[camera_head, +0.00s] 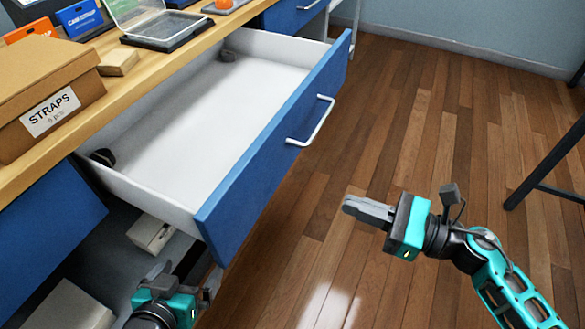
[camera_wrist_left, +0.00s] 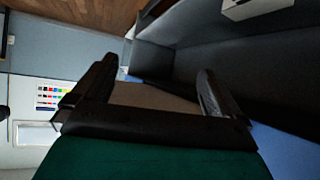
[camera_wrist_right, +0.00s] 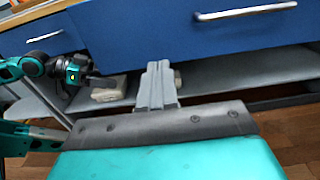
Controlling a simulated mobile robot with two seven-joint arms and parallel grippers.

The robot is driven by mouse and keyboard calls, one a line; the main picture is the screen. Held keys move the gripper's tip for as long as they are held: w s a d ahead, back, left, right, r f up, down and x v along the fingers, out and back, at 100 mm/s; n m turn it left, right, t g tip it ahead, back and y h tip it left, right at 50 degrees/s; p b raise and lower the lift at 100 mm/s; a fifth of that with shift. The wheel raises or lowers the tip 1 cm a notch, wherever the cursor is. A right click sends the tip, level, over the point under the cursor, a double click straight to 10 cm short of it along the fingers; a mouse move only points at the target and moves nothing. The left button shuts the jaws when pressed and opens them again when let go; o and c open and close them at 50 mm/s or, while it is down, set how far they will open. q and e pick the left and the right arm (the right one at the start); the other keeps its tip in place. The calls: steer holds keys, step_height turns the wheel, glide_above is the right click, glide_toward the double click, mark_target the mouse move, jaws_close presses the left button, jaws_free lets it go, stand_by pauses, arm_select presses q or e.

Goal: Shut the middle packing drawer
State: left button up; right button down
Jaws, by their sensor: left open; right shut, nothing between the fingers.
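The middle packing drawer (camera_head: 268,155) stands pulled far out, with a blue front, white inside and a silver bar handle (camera_head: 312,122). Its blue front (camera_wrist_right: 150,38) and handle (camera_wrist_right: 245,12) also show in the right wrist view. My right gripper (camera_head: 350,206) is shut and empty, out in front of the drawer over the floor, apart from the front and handle. Its closed fingers (camera_wrist_right: 157,85) show in the right wrist view. My left gripper (camera_head: 184,273) is low, below the drawer's near corner, partly cut off by the frame. In the left wrist view its fingers (camera_wrist_left: 152,88) are apart, with nothing held.
The wooden counter (camera_head: 132,83) above holds a STRAPS box (camera_head: 45,95), a clear-lidded case (camera_head: 165,28) and cards. A lower shelf holds a pale block (camera_head: 150,232). Another blue drawer front (camera_head: 290,14) lies beyond. Dark table legs (camera_head: 548,165) stand at right; the floor between is clear.

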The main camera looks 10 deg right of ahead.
mark_target(269, 175)
arm_select(q)
steer(key=shift+s+r+p, duration=0.3)
steer(key=shift+p, duration=0.25)
arm_select(e)
steer(key=x, duration=1.4)
steer(key=shift+a, duration=0.1)
